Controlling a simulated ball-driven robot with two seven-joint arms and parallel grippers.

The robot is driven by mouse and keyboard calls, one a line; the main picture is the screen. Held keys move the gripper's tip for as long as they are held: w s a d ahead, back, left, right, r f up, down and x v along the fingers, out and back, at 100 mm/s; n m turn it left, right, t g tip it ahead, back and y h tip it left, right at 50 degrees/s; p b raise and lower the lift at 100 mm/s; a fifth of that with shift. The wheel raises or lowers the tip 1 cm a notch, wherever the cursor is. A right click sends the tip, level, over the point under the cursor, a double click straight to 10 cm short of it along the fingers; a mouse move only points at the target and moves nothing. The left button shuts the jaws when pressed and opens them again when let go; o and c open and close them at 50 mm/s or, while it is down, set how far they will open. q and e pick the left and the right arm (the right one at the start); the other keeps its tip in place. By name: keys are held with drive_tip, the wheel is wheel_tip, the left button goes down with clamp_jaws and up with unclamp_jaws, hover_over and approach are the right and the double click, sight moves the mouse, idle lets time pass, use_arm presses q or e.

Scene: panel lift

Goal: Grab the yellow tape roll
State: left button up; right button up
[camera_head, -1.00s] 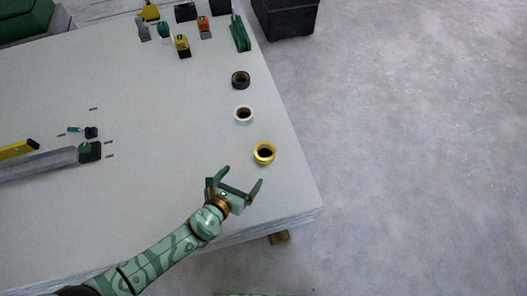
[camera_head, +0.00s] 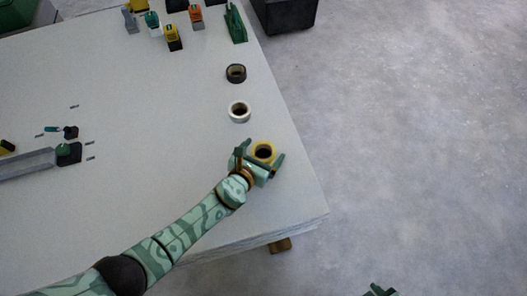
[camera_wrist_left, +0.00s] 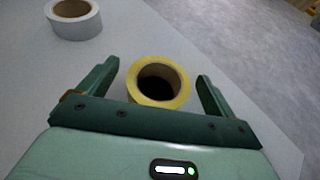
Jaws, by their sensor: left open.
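The yellow tape roll (camera_head: 264,151) lies flat on the white panel stack near its right edge, its dark hole facing up. My left gripper (camera_head: 262,153) is open, with one finger on each side of the roll. In the left wrist view the yellow tape roll (camera_wrist_left: 158,82) sits between the two green fingers of the left gripper (camera_wrist_left: 158,84), with a gap on both sides. A small green tip at the bottom right of the head view (camera_head: 380,290) may be part of my right gripper; its jaws cannot be made out.
A white tape roll (camera_head: 239,111) and a black tape roll (camera_head: 236,73) lie farther back in a row. Several tools stand at the far edge. A grey level-like bar (camera_head: 28,163) lies at left. The panel stack (camera_head: 150,100) ends close to the right of the yellow roll.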

use_arm(q)
drive_tip(key=shift+w+d+f+b, duration=0.25)
drive_tip(key=shift+w+f, duration=0.15)
drive_tip(key=shift+w, duration=0.1)
drive_tip(key=shift+w+d+f+b, duration=0.25)
drive_tip(key=shift+w+f, duration=0.15)
drive_tip(key=shift+w, duration=0.05)
drive_tip(key=shift+w+r, duration=0.15)
drive_tip(key=c, duration=1.1)
use_arm(e)
drive_tip(key=shift+w+a+r+m+t+y, duration=0.15)
drive_tip(key=shift+w+a+r+t, duration=0.1)
drive_tip(key=shift+w+a, duration=0.25)
drive_tip(key=shift+w+a+r+m+t+y, duration=0.15)
drive_tip(key=shift+w+a+r+t, duration=0.15)
drive_tip(key=shift+w, duration=0.25)
